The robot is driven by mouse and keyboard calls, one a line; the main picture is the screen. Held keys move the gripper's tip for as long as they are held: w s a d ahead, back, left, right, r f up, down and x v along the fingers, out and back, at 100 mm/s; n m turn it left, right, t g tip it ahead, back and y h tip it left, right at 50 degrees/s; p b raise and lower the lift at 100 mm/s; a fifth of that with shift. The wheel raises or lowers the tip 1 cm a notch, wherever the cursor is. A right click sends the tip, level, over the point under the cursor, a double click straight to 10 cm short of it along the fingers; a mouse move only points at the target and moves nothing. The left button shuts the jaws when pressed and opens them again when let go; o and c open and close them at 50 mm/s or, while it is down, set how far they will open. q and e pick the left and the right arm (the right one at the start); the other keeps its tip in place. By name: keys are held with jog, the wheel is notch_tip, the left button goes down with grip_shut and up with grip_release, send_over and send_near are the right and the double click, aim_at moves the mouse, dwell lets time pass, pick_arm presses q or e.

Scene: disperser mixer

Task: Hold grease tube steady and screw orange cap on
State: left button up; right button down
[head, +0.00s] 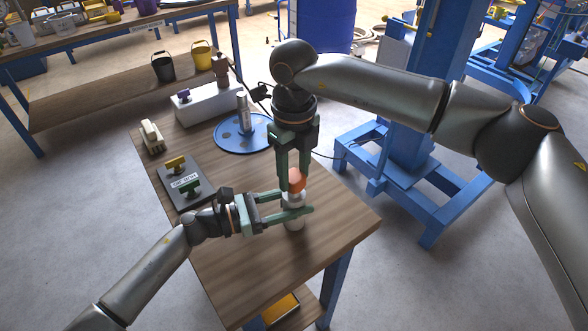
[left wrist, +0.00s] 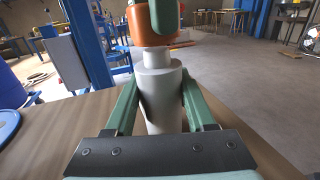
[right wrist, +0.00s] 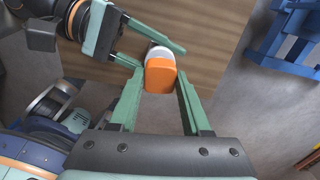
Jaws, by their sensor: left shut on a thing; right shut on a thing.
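The white grease tube (head: 294,223) stands upright on the table near its front right part. My left gripper (head: 298,204) reaches in from the left and is shut around the tube's body; the tube (left wrist: 160,95) also shows between its fingers in the left wrist view. The orange cap (head: 297,179) is right above the tube, in line with it. My right gripper (head: 293,183) points down and is shut on the cap, which also shows in the right wrist view (right wrist: 160,76). The tube's narrow neck (left wrist: 156,57) shows below the cap. Thread contact is hidden.
A blue machine stand (head: 385,190) is at the right. The front of the table is clear.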

jog(key=shift+f, duration=0.85)
dwell(0.4)
jog(key=c, duration=1)
grip_release()
grip_shut()
jog(key=shift+m, duration=1.8)
jog(key=shift+r+m, duration=0.1)
jog(key=shift+m, duration=1.6)
